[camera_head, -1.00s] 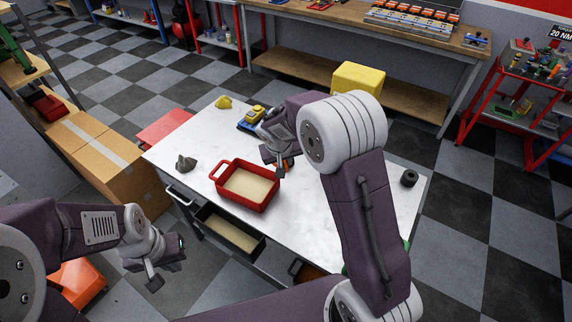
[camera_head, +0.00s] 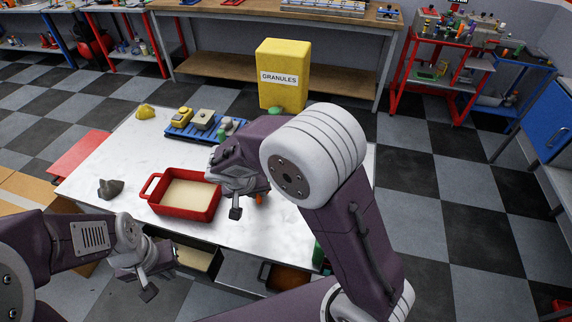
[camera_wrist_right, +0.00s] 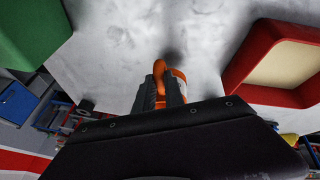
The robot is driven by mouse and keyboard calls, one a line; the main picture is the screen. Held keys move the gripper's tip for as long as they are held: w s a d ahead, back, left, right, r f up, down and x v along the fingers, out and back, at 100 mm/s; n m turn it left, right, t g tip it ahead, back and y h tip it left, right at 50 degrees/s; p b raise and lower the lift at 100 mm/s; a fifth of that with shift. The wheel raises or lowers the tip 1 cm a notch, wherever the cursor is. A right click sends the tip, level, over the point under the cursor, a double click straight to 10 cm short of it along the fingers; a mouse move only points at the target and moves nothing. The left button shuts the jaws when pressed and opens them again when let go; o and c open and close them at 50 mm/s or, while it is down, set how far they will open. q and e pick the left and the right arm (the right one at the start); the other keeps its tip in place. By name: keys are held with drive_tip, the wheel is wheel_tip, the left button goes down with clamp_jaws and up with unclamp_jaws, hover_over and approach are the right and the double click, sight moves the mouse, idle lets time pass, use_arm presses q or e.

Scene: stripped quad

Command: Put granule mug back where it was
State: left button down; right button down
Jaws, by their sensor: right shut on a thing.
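My right gripper (camera_head: 247,205) is shut on an orange thing, which I take to be the granule mug, above the white worktable just right of the red tray. Only a small orange bit (camera_head: 259,198) of it shows in the head view.
The red tray (camera_head: 152,203) holds pale material on the white table (camera_head: 85,165). A blue rack (camera_head: 185,130), a yellow lump (camera_head: 146,112) and a grey lump (camera_head: 110,188) are on the table. A yellow bin (camera_head: 283,75) labelled GRANULES stands behind. An open drawer (camera_head: 212,262) juts out below.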

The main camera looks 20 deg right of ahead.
drive_tip(key=w+d+f+p, duration=0.1)
drive_tip(key=w+d+p, duration=0.1)
drive_tip(key=w+d, duration=0.1)
drive_tip(key=w+d+f+p, duration=0.1)
drive_tip(key=w+d+p, duration=0.1)
drive_tip(key=w, duration=0.4)
drive_tip(key=w+d+f+p, duration=0.2)
drive_tip(key=w+d, duration=0.3)
drive_tip(key=shift+w, duration=0.15)
drive_tip(key=shift+f, duration=0.15)
drive_tip(key=c, duration=1.4)
unclamp_jaws()
drive_tip(key=shift+c, duration=0.2)
